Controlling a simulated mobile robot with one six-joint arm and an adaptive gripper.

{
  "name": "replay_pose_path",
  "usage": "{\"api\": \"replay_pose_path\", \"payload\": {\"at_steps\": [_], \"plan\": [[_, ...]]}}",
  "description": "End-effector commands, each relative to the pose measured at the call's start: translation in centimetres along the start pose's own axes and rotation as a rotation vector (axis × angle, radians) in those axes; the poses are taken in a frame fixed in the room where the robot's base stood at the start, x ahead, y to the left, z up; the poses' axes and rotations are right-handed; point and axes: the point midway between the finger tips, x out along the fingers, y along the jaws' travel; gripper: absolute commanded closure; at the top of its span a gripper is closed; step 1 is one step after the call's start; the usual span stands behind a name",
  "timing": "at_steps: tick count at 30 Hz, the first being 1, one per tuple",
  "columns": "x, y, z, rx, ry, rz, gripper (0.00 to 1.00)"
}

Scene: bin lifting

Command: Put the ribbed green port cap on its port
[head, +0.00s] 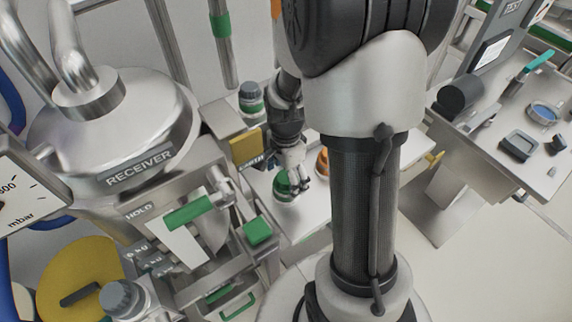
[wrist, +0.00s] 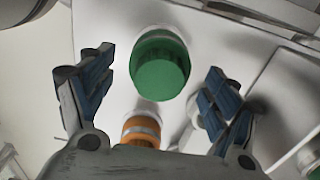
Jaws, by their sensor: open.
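A green cap (head: 283,183) sits on the white surface below my gripper (head: 296,168) in the head view. In the wrist view the green cap (wrist: 162,70) shows a plain round green face with a pale body or ring behind it. Whether its side is ribbed, I cannot tell. My gripper (wrist: 160,66) is open, with one blue-padded finger on each side of the cap and visible gaps between. Nothing is held. An orange piece with a grey band (wrist: 140,131) lies below the cap in the wrist view, close to the palm. I cannot tell which fitting is the port.
The steel receiver vessel (head: 115,130) stands at the left, with a green-handled lever (head: 190,212) on its front. A grey jar with a green band (head: 251,97) stands behind my gripper. A side table (head: 495,140) with small items is at the right.

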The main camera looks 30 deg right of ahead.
Motion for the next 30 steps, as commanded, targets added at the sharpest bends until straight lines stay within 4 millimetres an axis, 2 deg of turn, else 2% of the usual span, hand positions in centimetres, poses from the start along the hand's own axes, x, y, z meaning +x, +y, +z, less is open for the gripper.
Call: {"api": "replay_pose_path", "payload": {"at_steps": [9,15,21,30], "plan": [[-6.5,-0.1,-0.1,0.0,0.003,-0.008,0.19],[-9.9,-0.1,0.0,0.0,0.002,-0.005,0.19],[-11.2,0.0,0.0,0.0,0.0,-0.001,0.19],[-11.3,0.0,0.0,0.0,0.0,0.0,0.19]]}}
